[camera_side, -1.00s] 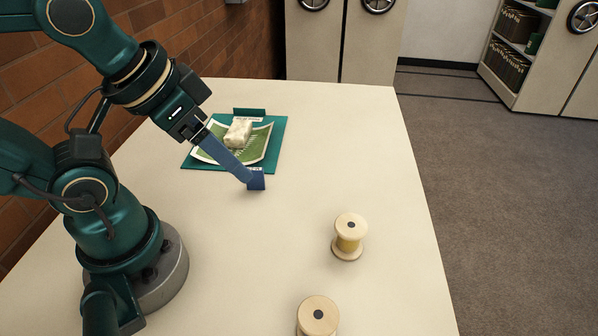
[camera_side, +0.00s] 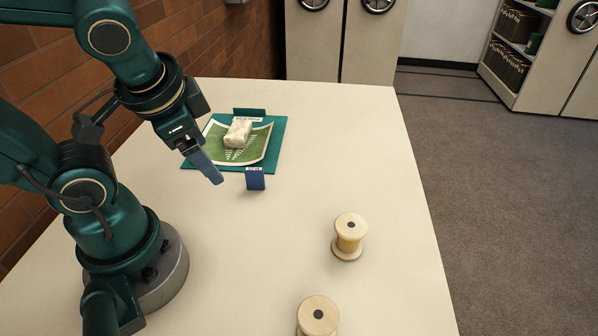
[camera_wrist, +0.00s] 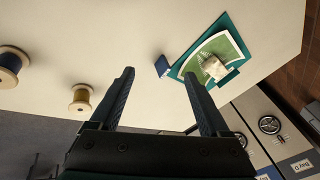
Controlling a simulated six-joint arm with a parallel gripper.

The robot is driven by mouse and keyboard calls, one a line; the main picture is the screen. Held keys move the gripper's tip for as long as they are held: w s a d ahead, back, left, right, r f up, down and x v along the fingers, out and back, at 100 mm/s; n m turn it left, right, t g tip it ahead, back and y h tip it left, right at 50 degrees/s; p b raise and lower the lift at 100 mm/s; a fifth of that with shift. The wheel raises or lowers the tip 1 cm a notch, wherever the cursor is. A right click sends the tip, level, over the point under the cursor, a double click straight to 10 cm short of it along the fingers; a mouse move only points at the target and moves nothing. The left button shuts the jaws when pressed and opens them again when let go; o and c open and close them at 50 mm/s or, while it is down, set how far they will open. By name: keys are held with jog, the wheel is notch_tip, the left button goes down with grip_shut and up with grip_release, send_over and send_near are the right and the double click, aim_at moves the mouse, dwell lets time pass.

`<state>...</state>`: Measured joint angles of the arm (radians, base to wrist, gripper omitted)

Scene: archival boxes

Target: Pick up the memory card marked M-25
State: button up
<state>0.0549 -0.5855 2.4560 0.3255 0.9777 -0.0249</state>
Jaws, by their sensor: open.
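A small blue block (camera_side: 255,179) with a white label on its top edge stands on the table in front of the green board; the label is too small to read. It also shows in the wrist view (camera_wrist: 162,66), beyond the fingertips. I cannot tell whether it is the memory card marked M-25. My gripper (camera_side: 217,180) hangs left of the block, apart from it, with blue fingers pointing down and right. In the wrist view my gripper (camera_wrist: 159,73) has its two fingers wide apart with nothing between them.
A teal board (camera_side: 274,150) holds a green fern sheet (camera_side: 262,140) with a pale block (camera_side: 238,132) on it. A spool with yellow thread (camera_side: 348,238) and another spool (camera_side: 318,318) stand at the right and front. The table's middle is clear.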

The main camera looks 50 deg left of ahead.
jog(key=a+f+m+g+y, duration=0.2)
jog(key=a+f+m+y, duration=0.1)
jog(key=a+m, duration=0.1)
jog(key=m+t+y, duration=0.3)
jog(key=m+y, duration=0.2)
jog(key=m, duration=0.7)
send_over(255, 180)
jog(key=s, duration=0.3)
jog(key=f, duration=0.3)
jog(key=shift+a+f, duration=0.3)
jog(key=shift+a, duration=0.05)
jog(key=d+f+m+t, duration=0.1)
jog(key=m, duration=0.1)
jog(key=w+d+f+m+t, duration=0.1)
jog(key=m, duration=0.1)
jog(key=d+f+m+t, duration=0.1)
jog(key=f+m, duration=0.1)
jog(key=shift+w+f, duration=0.1)
jog(key=shift+w, duration=0.05)
jog(key=shift+s+d+f+m+t, duration=0.2)
jog(key=shift+s+f+m+t, duration=0.1)
jog(key=shift+f+m, duration=0.4)
jog(key=shift+x, duration=2.45)
grip_shut()
